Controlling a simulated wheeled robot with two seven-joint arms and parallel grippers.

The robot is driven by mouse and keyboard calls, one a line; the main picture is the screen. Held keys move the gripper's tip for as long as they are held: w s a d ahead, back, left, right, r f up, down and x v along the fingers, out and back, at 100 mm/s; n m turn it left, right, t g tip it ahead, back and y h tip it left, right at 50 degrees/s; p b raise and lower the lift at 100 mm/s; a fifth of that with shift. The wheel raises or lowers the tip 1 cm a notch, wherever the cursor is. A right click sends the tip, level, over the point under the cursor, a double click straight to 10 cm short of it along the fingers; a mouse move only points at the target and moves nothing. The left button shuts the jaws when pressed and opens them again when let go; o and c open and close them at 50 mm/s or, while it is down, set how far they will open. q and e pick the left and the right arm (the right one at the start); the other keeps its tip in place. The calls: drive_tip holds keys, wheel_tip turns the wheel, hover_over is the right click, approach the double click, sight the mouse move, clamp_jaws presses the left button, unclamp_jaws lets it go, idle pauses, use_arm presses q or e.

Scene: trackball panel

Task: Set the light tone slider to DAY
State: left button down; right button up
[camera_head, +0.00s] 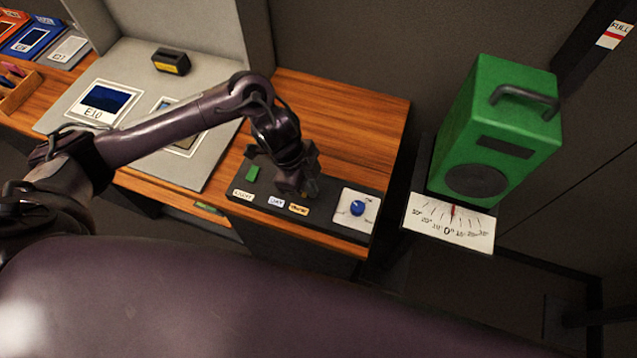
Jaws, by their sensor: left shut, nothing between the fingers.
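A dark control panel (328,222) lies along the front edge of the wooden desk. It carries a green switch piece (252,173), a white label (243,194), a pale label that seems to read DAY (276,202), and an orange label (299,209) with text too small to read surely. A blue ball (358,208) sits on a white plate at the panel's right end. My left gripper (308,192) is shut, pointing down over the panel just behind the orange label. The slider knob cannot be made out; the gripper hides that part. My right gripper is out of view.
A green box with a handle (498,130) stands on a scale with a dial (448,222), right of the desk. A grey board (130,65) with framed cards and a black-yellow block (171,61) lies left. Bare wood (345,115) is clear behind the panel.

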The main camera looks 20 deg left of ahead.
use_arm(q)
drive_tip(key=shift+w, duration=0.1)
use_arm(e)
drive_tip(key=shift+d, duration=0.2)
use_arm(q)
drive_tip(key=a, duration=0.5)
drive_tip(key=shift+a, duration=0.35)
drive_tip(key=shift+d, duration=0.1)
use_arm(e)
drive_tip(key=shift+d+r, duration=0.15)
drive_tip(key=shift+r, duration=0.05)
use_arm(q)
drive_tip(key=shift+p, duration=0.3)
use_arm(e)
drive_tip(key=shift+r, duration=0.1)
